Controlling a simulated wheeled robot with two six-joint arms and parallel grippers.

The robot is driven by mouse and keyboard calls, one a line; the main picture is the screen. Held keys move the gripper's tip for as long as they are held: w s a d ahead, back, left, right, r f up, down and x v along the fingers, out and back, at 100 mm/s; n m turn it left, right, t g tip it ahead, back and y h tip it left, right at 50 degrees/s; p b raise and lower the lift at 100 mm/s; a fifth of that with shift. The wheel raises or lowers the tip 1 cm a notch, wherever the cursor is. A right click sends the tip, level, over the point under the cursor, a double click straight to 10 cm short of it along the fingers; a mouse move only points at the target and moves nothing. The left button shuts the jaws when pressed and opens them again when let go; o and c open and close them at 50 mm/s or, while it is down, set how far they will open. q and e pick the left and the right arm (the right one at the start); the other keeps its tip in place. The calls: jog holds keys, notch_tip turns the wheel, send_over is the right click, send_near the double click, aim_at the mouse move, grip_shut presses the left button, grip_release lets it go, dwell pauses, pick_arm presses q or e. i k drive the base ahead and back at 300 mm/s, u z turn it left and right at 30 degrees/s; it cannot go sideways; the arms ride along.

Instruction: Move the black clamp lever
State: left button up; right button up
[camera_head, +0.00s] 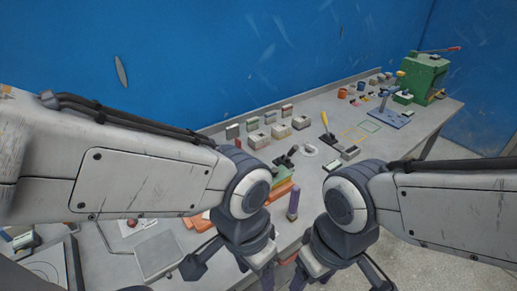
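A black clamp lever (287,157) sits on top of a stacked green and orange block, the panel mould (284,174), at the middle of the bench. The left arm's wrist partly covers the mould's left side. My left gripper (262,281) points down at the bottom edge of the view, nearer than the mould and apart from the lever. My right gripper (342,284) is also low, to the right of the left one. The fingers of both are partly cut off by the frame or hidden by the wrists, so their opening does not show.
The grey bench (375,150) runs back along a blue wall. A purple-topped upright piece (293,204) stands between my wrists. A yellow-handled toggle clamp (325,124) stands behind. Several small grey blocks (257,138) line the back. A green press (421,75) stands far right.

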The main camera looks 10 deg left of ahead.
aim_at(294, 149)
jog(key=z, duration=1.35)
jog(key=i, duration=0.9)
jog(key=u, duration=2.6)
